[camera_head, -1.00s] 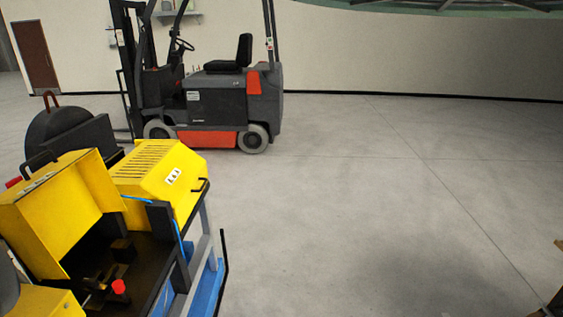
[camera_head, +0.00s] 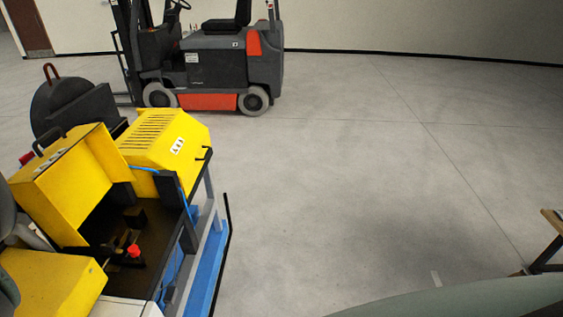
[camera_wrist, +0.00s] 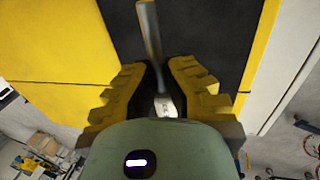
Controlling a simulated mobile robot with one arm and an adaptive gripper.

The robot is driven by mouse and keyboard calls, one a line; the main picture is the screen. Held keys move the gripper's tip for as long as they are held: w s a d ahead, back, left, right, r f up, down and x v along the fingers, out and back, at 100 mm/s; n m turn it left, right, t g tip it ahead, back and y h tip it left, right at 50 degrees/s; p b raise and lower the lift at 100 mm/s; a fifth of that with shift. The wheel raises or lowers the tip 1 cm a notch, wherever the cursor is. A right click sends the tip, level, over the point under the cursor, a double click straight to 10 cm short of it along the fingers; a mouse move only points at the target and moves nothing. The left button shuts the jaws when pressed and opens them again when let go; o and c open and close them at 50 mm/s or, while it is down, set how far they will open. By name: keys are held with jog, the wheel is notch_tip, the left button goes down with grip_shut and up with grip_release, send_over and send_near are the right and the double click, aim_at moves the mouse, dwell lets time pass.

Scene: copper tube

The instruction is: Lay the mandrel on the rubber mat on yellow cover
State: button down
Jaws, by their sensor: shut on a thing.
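The mandrel (camera_wrist: 150,35) is a grey metal rod in the wrist view. My gripper (camera_wrist: 162,85), with stepped yellow fingers, is shut on its lower part, and the rod sticks out beyond the fingertips. The black rubber mat (camera_wrist: 205,40) lies behind the mandrel in that view, on the yellow cover (camera_wrist: 60,40), which shows on both sides of it. I cannot tell whether the mandrel touches the mat. My gripper and the mandrel do not show in the head view.
In the head view, a yellow and blue machine (camera_head: 165,135) with a raised yellow lid (camera_head: 70,180) and a red knob (camera_head: 134,251) stands at left. A forklift (camera_head: 215,65) is parked behind it. The grey floor (camera_head: 350,190) is open at right. A table edge (camera_head: 551,218) shows far right.

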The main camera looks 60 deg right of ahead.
jog(key=shift+s+d+b+x, duration=0.15)
jog(key=shift+s+b+x, duration=0.1)
jog(key=shift+b+x, duration=0.75)
jog(key=shift+s+d+b+x, duration=0.1)
jog(key=shift+s+b+x, duration=0.1)
jog(key=shift+b+x, duration=0.8)
jog(key=shift+s+d+b+x, duration=0.2)
jog(key=shift+b+x, duration=0.5)
jog(key=shift+x, duration=0.6)
jog(key=shift+a+f, duration=0.15)
jog(key=c, duration=1.1)
grip_release()
jog(key=shift+o, duration=0.2)
jog(key=shift+s, duration=0.1)
jog(key=v, duration=1.2)
